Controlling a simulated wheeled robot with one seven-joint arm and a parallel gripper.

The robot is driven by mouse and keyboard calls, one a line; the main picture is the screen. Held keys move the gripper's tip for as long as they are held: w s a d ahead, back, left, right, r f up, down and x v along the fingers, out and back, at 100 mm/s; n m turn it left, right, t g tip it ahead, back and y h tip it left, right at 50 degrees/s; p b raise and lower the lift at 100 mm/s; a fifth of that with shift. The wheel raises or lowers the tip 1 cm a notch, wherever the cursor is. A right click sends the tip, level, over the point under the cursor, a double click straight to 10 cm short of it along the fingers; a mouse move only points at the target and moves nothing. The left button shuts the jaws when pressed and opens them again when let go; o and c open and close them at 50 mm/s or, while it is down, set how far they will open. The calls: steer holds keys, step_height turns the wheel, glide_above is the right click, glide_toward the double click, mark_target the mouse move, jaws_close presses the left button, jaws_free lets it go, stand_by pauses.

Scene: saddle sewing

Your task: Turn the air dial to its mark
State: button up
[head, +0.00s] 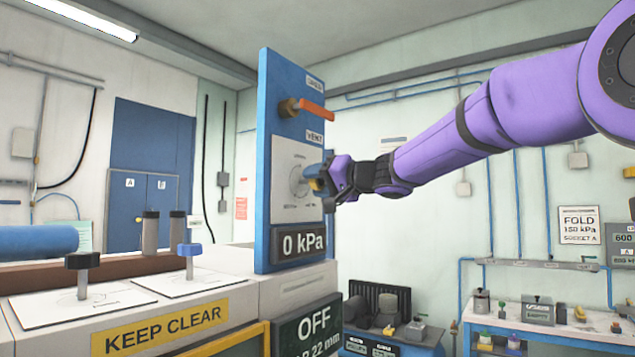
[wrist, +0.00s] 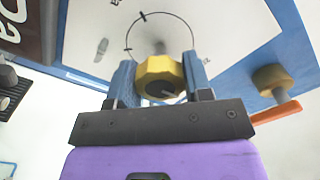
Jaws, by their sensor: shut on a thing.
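The air dial is a yellow faceted knob with a dark centre (wrist: 160,78), in front of a white dial plate (head: 297,180) on a blue upright panel (head: 264,150). My gripper (head: 322,181) reaches in from the right. In the wrist view its two blue fingers (wrist: 160,80) sit on either side of the knob and are shut on it. A thin circle with short black ticks shows on the plate in the wrist view. The readout (head: 302,241) below the plate shows 0 kPa. In the head view my gripper hides most of the knob.
An orange-handled valve (head: 312,109) sticks out of the panel above the dial; its handle also shows in the wrist view (wrist: 276,112). Black and blue knobs stand on the bench at left, above a KEEP CLEAR sign (head: 160,327). An OFF sign (head: 314,322) is below the panel.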

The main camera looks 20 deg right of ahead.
steer(key=shift+f, duration=0.15)
steer(key=o, duration=0.9)
steer(key=v, duration=1.1)
